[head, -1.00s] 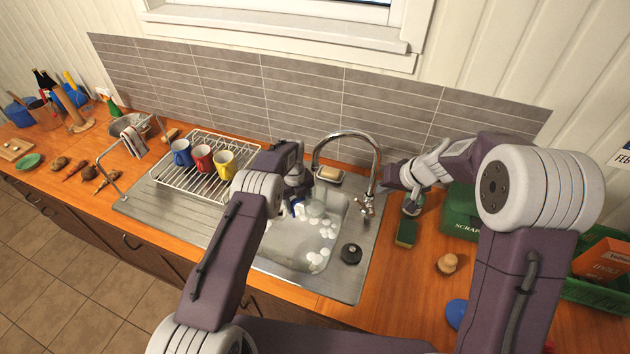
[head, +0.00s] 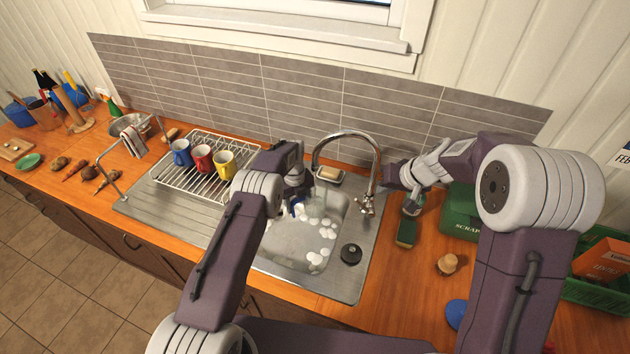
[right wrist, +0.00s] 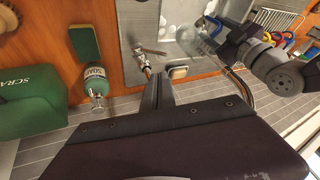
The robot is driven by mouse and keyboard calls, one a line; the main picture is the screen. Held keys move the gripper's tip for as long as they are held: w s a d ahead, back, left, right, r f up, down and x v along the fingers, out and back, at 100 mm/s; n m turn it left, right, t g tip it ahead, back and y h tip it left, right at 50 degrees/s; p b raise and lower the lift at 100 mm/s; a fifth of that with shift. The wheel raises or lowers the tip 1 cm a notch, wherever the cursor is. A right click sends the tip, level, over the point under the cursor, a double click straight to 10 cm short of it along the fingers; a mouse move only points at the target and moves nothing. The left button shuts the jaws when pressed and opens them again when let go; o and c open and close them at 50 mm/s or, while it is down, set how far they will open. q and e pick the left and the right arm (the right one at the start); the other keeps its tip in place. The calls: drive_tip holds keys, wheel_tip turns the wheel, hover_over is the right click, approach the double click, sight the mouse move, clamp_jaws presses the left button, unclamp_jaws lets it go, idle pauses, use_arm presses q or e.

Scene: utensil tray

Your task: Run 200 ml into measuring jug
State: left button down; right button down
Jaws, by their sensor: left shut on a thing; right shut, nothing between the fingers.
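The clear measuring jug (head: 317,207) is under the tap spout over the sink, partly covered by my left gripper (head: 299,202), which is shut on it. The jug also shows in the right wrist view (right wrist: 203,40), where its water level and markings are too small to read. The chrome tap (head: 377,165) arches over the sink, with its lever handle (head: 366,205) low at its base. My right gripper (head: 392,188) is shut and empty beside the tap. In the right wrist view its fingertips (right wrist: 150,74) are close to the tap handle (right wrist: 146,52); I cannot tell if they touch.
The steel sink (head: 290,262) holds white suds. A black plug (head: 351,253) lies on its rim. A soap dish (head: 330,174) sits behind. A soap bottle (right wrist: 95,85), a green sponge (head: 406,233) and a green scraps bin (head: 460,212) stand right. A rack with mugs (head: 165,173) is left.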

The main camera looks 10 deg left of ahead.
use_arm(q)
drive_tip(key=s+a, duration=0.5)
drive_tip(key=a, duration=0.1)
drive_tip(key=shift+a, duration=0.3)
